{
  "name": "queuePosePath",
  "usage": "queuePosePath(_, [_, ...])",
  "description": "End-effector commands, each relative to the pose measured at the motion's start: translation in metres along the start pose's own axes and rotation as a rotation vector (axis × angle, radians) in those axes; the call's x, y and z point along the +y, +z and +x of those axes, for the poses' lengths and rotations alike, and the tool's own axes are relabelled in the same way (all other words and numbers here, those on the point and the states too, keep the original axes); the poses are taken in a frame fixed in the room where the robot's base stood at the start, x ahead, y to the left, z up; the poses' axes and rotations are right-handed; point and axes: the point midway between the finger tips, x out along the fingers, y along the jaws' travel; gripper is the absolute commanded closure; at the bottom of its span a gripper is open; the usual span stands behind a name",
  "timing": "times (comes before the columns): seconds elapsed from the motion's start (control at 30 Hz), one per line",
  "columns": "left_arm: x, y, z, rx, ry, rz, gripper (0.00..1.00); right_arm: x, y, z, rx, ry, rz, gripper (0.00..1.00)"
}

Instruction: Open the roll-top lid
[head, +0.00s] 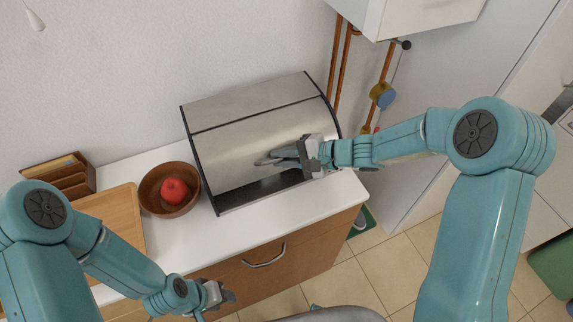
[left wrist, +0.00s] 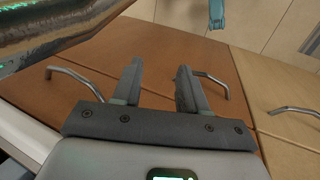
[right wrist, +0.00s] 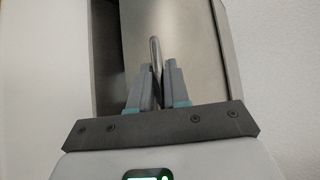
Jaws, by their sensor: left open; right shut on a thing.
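A steel roll-top bread box (head: 218,196) with black edges stands on the white counter. Its curved lid (head: 235,150) is partly raised, with a dark gap below its lower edge. My right gripper (head: 282,157) is at the front of the lid, shut on the lid handle. In the right wrist view the thin metal handle (right wrist: 154,52) stands between the fingers (right wrist: 159,80), and a dark opening shows to the left. My left gripper (head: 222,295) is open and empty, in front of the cabinet. Its spread fingers (left wrist: 160,85) show in the left wrist view.
A wooden bowl (head: 152,203) with a red apple (head: 174,190) stands left of the box. A cutting board (head: 120,215) and a wooden holder (head: 72,186) are further left. Copper pipes (head: 338,60) run behind the box's right side. A cabinet handle (head: 265,262) sticks out below the counter.

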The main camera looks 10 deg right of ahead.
Motion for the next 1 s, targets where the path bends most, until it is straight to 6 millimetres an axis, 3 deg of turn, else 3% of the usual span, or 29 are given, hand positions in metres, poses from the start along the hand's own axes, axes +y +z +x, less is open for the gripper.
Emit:
queuePosePath(0.1, [0.001, 0.0, -0.003, 0.0, 0.0, 0.0, 0.57, -0.024, -0.003, 0.001, -0.001, -0.012, -0.009, 1.0])
queuePosePath(0.5, [-0.002, 0.0, 0.006, 0.0, 0.0, 0.0, 0.57, -0.08, -0.021, 0.018, 0.0, -0.014, -0.008, 1.0])
queuePosePath(1.0, [-0.003, 0.0, 0.007, 0.0, 0.0, 0.0, 0.57, -0.105, -0.035, 0.032, 0.002, -0.013, -0.004, 1.0])
